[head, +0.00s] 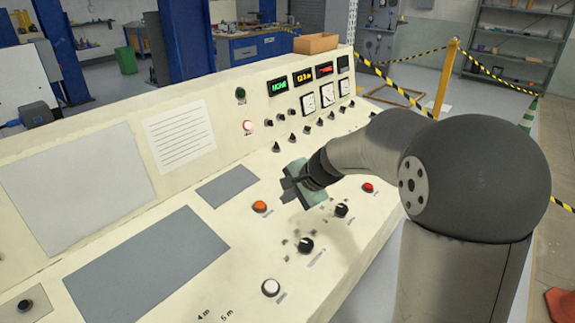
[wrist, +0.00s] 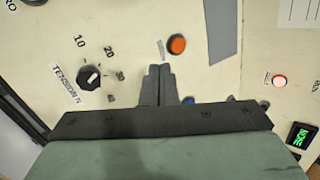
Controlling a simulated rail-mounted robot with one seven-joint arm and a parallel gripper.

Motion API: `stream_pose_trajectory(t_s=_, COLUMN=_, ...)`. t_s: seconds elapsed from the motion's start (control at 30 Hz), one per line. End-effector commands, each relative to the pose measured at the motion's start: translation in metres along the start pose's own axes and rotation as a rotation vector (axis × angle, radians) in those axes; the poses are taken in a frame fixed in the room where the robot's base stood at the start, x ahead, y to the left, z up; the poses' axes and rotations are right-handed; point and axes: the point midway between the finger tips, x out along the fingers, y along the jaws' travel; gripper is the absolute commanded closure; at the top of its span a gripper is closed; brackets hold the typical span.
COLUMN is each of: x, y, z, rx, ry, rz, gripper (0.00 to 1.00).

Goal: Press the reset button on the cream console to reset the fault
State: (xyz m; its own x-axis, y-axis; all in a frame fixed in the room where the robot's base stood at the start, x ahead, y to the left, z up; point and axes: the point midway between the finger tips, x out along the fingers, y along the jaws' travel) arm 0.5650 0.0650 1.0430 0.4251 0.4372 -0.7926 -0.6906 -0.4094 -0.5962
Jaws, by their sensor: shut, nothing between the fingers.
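The cream console (head: 95,273) fills the middle of the head view, with a sloping control panel and an upright back panel. An orange button (head: 260,206) sits on the slope; it also shows in the wrist view (wrist: 177,45), just ahead and right of my fingertips. A white button (head: 270,288) is near the front edge and a red button (head: 368,187) is further right. The button labels are too small to read. My gripper (head: 286,192) is shut and empty, over the panel right of the orange button. In the wrist view its fingertips (wrist: 160,70) are together; their height is unclear.
Black knobs (head: 305,245) stand on the slope near my gripper; one dial reads TENSION N in the wrist view (wrist: 90,77). A lit red-rimmed lamp (head: 247,127), displays and meters are on the back panel.

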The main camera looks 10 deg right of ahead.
Motion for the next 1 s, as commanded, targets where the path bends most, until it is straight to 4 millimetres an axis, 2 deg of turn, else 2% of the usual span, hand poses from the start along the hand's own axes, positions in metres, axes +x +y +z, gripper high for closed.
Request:
stream_pose_trajectory(t_s=0.03, x=0.008, y=-0.024, z=-0.026, rx=0.119, ry=0.009, rz=-0.06, gripper=1.0)
stream_pose_trajectory(t_s=0.1, x=0.02, y=-0.052, z=-0.06, rx=0.287, ry=0.018, rz=-0.152, gripper=1.0)
stream_pose_trajectory(t_s=0.2, x=0.034, y=-0.081, z=-0.106, rx=0.508, ry=0.024, rz=-0.267, gripper=1.0)
stream_pose_trajectory(t_s=0.3, x=0.043, y=-0.098, z=-0.144, rx=0.683, ry=0.025, rz=-0.356, gripper=1.0)
stream_pose_trajectory(t_s=0.4, x=0.049, y=-0.105, z=-0.169, rx=0.797, ry=0.023, rz=-0.413, gripper=1.0)
stream_pose_trajectory(t_s=0.57, x=0.051, y=-0.109, z=-0.184, rx=0.868, ry=0.021, rz=-0.449, gripper=1.0)
stream_pose_trajectory(t_s=1.0, x=0.056, y=-0.107, z=-0.184, rx=0.866, ry=0.021, rz=-0.448, gripper=1.0)
